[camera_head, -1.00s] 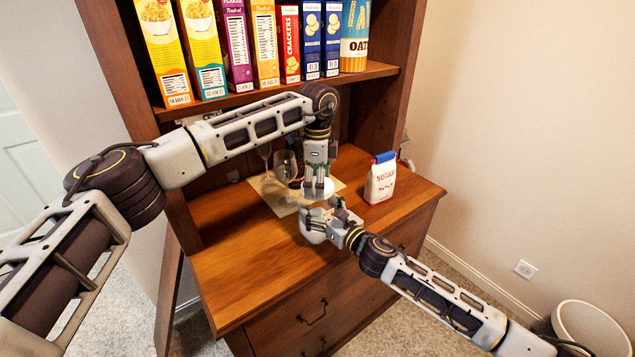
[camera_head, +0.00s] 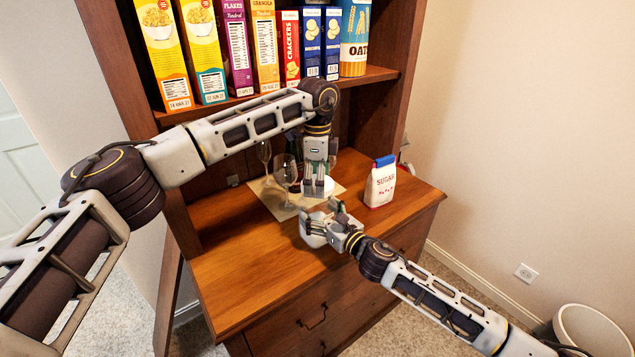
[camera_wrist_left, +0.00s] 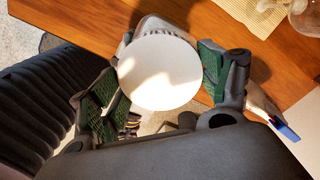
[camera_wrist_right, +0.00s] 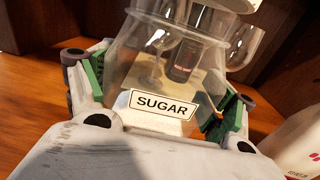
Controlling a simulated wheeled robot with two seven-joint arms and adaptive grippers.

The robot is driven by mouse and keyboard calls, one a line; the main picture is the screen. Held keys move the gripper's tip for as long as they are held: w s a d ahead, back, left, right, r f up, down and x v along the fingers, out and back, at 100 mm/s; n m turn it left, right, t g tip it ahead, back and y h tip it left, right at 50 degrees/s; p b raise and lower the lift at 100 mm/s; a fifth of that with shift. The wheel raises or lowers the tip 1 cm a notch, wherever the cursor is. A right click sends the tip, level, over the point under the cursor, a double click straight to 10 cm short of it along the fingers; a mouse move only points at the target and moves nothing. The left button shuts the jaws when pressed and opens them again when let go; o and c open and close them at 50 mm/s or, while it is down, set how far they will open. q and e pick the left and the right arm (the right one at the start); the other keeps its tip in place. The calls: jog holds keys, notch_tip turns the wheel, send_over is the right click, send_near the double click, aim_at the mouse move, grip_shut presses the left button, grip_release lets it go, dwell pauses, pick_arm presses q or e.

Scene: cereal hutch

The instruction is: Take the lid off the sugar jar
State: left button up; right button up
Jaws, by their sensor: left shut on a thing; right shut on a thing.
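The clear sugar jar (camera_head: 313,229), with a black-framed SUGAR label (camera_wrist_right: 163,105), is near the front of the wooden counter. My right gripper (camera_head: 322,213) is shut around its sides, a finger on each side in the right wrist view. My left gripper (camera_head: 318,189) points down above and behind the jar, shut on the round white lid (camera_wrist_left: 160,73). The lid also shows beside the left fingers in the head view (camera_head: 328,184). It looks apart from the jar. Whether the jar touches the counter is unclear.
A sugar bag (camera_head: 381,183) stands on the counter (camera_head: 250,265) to the right. Wine glasses (camera_head: 286,172) stand on a pale mat (camera_head: 272,202) behind my left gripper. The counter's left part is clear.

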pick_arm(q)
jog(key=shift+r, duration=0.2)
pick_arm(e)
jog(key=shift+f, duration=0.1)
pick_arm(q)
jog(key=shift+r, duration=1.9)
pick_arm(e)
jog(key=o, duration=1.9)
jog(key=shift+c, duration=0.2)
jog(key=shift+d, duration=0.1)
jog(key=v, duration=1.2)
jog(key=shift+w, duration=0.1)
